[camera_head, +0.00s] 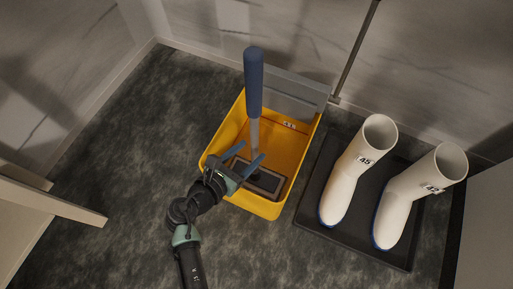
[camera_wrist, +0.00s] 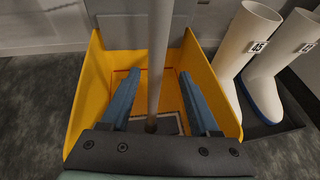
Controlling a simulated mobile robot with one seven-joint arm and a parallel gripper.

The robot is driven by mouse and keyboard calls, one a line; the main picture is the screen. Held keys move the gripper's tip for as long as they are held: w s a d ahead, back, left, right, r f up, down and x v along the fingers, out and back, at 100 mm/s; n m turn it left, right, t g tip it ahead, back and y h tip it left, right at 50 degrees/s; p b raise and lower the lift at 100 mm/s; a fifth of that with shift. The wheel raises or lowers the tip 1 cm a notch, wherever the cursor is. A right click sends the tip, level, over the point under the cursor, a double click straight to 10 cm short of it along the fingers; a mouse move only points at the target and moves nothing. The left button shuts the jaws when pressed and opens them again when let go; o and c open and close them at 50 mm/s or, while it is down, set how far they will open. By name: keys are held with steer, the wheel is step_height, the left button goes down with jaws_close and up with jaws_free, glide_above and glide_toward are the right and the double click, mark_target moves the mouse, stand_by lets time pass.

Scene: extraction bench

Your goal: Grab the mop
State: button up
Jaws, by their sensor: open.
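The mop stands upright in a yellow bucket (camera_head: 290,146), with a thick blue handle (camera_head: 253,82) at the top and a grey shaft (camera_head: 254,133) below. Its dark flat head (camera_head: 266,182) lies on the bucket floor, partly hidden by my gripper in the head view. My gripper (camera_head: 249,154) is open low over the bucket, its two blue fingers pointing at the shaft. In the wrist view the grey shaft (camera_wrist: 158,60) runs between the spread fingers of my gripper (camera_wrist: 160,73), with a gap on each side. How deep it sits between them is hard to tell.
White boots (camera_head: 345,172) stand on a black tray (camera_head: 312,196) right of the bucket. A thin pole (camera_head: 357,48) leans at the wall behind. A grey panel (camera_head: 290,92) rises at the bucket's back. A pale furniture edge (camera_head: 50,203) is at left; dark floor between is clear.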

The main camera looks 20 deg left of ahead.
steer(key=b+x, duration=0.1)
steer(key=x, duration=0.1)
steer(key=shift+w+f, duration=0.2)
steer(key=b+x, duration=0.3)
steer(key=f+b+x, duration=0.1)
steer(key=x, duration=0.1)
steer(key=shift+a+b, duration=0.25)
steer(key=shift+b, duration=0.15)
jaws_close()
steer(key=shift+s, duration=0.1)
stand_by(0.9)
steer(key=shift+r, duration=0.2)
